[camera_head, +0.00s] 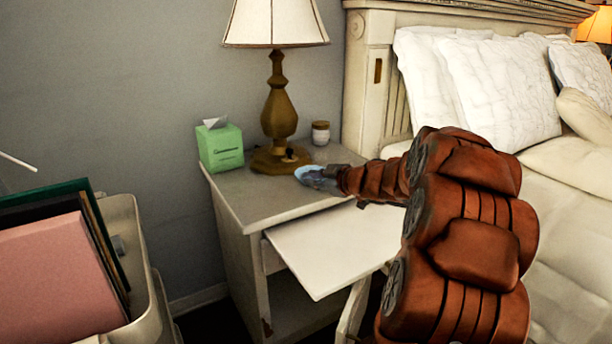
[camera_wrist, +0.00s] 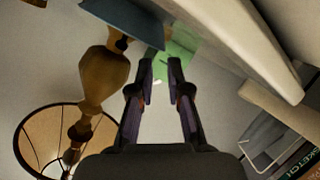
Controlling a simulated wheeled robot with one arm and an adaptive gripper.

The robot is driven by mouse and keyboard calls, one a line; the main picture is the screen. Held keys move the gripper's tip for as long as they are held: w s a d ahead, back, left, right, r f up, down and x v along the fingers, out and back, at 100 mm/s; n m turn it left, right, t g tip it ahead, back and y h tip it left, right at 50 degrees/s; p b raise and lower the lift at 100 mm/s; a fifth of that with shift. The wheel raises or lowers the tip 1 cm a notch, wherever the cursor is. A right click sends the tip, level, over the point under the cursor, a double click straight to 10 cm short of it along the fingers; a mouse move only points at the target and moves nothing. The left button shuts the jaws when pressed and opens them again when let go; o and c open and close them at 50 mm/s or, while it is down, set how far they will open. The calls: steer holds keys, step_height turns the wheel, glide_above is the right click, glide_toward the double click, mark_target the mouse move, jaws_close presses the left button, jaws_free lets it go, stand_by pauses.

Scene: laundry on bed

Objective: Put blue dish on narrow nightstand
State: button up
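The narrow nightstand (camera_head: 245,190) stands between the wall and the bed. The light blue dish (camera_head: 311,174) is at its top, near the front right, in front of the lamp base and right at my gripper (camera_head: 325,178). In the wrist view, a blue surface that looks like the dish (camera_wrist: 122,18) shows at the top edge, beyond the fingertips. My gripper (camera_wrist: 158,65) has its two fingers apart, with nothing seen held between them. The arm hides part of the dish and nightstand top in the head view; contact cannot be told.
A brass lamp (camera_head: 279,110), a green tissue box (camera_head: 220,147) and a small jar (camera_head: 320,133) stand on the nightstand. A white pull-out board (camera_head: 325,250) juts from its front. The bed (camera_head: 575,235) is at the right. A bin (camera_head: 142,285) with books is at the left.

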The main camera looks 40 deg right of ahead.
steer(key=p+v, duration=0.2)
steer(key=v, duration=0.4)
steer(key=shift+s, duration=0.4)
steer(key=shift+r, duration=0.2)
